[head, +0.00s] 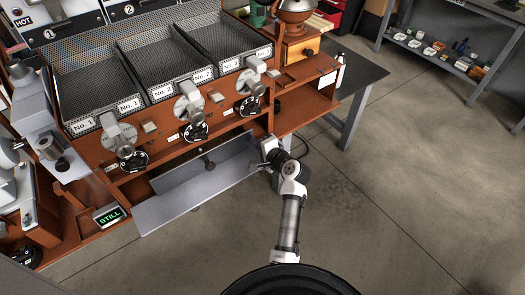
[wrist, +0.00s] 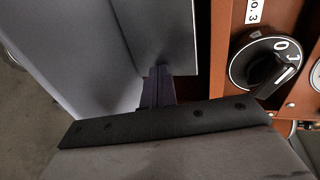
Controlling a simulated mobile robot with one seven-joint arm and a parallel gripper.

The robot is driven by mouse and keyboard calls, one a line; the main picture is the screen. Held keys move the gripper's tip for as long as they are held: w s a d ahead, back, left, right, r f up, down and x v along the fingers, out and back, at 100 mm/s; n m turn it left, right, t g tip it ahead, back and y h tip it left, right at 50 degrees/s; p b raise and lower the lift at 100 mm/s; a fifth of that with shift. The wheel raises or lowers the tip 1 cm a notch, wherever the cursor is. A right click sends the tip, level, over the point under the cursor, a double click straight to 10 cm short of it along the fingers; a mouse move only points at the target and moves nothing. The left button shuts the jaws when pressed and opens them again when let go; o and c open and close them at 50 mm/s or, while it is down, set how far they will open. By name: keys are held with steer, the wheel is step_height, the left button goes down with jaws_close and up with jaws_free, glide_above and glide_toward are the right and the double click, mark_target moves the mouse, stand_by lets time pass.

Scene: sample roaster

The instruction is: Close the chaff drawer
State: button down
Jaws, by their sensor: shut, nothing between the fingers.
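The chaff drawer (head: 195,197) is a light grey metal drawer low on the brown roaster's front. It stands open, sticking out towards me, with a dark knob (head: 209,163) in the middle of the grey metal there. My gripper (head: 266,158) is at the drawer's right end, below the No. 3 dial. In the wrist view my gripper's dark fingers (wrist: 157,88) are shut and empty, close against the edge of a grey panel (wrist: 85,50). I cannot tell whether they touch it.
Three perforated trays marked No. 1 to No. 3 sit above, with protruding metal fittings and black dials (head: 196,132) below them. A small display reading STILL (head: 109,215) is left of the drawer. Open concrete floor (head: 400,190) lies to the right. A shelf (head: 445,65) stands at the far right.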

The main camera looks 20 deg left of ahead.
mark_target(244, 130)
steer(key=w+a, duration=0.1)
steer(key=a, duration=0.1)
steer(key=w+a, duration=0.2)
steer(key=w+a+b, duration=0.1)
steer(key=shift+w+a, duration=0.25)
steer(key=shift+a, duration=0.15)
steer(key=shift+r, duration=0.2)
steer(key=shift+a+r, duration=0.1)
